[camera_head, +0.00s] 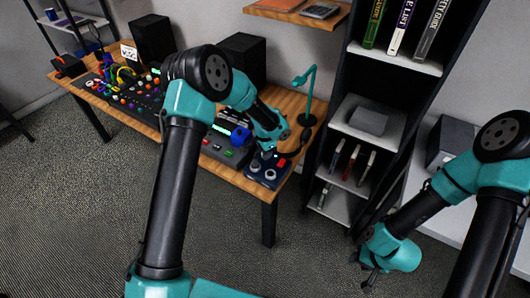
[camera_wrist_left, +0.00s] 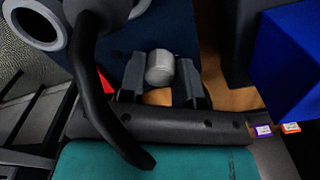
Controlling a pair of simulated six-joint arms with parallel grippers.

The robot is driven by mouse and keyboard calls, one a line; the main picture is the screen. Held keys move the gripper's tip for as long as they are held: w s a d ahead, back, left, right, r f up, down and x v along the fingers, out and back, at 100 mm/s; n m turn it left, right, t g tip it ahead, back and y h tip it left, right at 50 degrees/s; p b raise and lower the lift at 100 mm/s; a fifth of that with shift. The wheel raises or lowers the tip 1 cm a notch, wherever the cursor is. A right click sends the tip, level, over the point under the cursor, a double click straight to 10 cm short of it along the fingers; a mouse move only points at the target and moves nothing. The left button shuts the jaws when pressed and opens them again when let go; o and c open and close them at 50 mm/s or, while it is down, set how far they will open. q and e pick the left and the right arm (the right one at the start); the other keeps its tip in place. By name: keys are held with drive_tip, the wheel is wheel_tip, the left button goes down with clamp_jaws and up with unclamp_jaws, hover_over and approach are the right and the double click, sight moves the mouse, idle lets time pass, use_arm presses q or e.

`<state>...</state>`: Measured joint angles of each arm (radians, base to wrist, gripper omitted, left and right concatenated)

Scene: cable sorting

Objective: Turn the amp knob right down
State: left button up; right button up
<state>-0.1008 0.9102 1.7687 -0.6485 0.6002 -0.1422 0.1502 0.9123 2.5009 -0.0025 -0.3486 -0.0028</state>
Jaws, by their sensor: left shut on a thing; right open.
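The amp (camera_head: 257,183) is a small dark blue box near the right front corner of the wooden desk, with pale round knobs on top. My left gripper (camera_head: 268,155) reaches down over its back part. In the left wrist view a grey round knob (camera_wrist_left: 160,67) sits between the two dark fingers of my left gripper (camera_wrist_left: 161,92), which are shut on it. The dark blue amp panel (camera_wrist_left: 150,30) lies behind it, and a larger grey-ringed dial (camera_wrist_left: 38,18) shows at upper left. My right gripper (camera_head: 374,272) is open and empty, low at the right, away from the desk.
The desk (camera_head: 292,103) holds a mixer with colourful cables (camera_head: 120,85), black speakers (camera_head: 152,38), a blue block (camera_head: 240,136) and a teal lamp (camera_head: 308,90). A dark shelf unit (camera_head: 365,120) stands right of the desk. Carpet in front is clear.

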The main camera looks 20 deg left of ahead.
use_arm(q)
drive_tip(key=shift+n, duration=0.7)
drive_tip(key=o, duration=0.9)
wheel_tip(320, 180, up, 18)
drive_tip(key=shift+f, duration=0.25)
idle(0.4)
